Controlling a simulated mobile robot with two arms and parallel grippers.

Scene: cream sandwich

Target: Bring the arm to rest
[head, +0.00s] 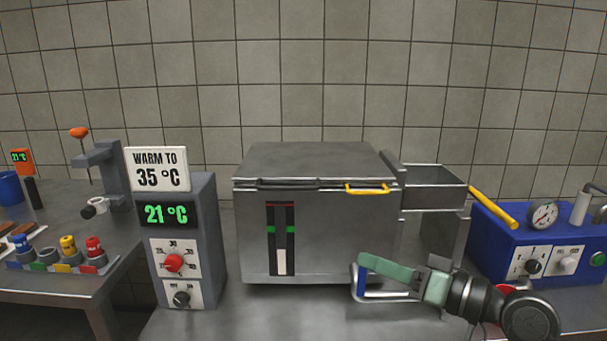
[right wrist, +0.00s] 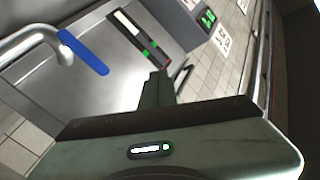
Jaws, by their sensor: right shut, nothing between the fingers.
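My right gripper (head: 372,267) is in front of the lower right of the steel machine (head: 345,235) in the head view. Its green fingers are shut with nothing between them. In the right wrist view my right gripper (right wrist: 157,88) points toward the machine's steel front (right wrist: 85,60). A bent metal pipe with a blue lever (right wrist: 82,53) shows beside the fingers there. In the head view the blue lever (head: 361,281) is partly behind the gripper, and I cannot tell whether they touch. My left gripper is not in view.
A control box (head: 205,235) reading 21 °C, under a "WARM TO 35 °C" sign (head: 157,168), stands left of the machine. A blue unit with a gauge (head: 544,214) stands right. Bare counter (head: 270,315) lies in front.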

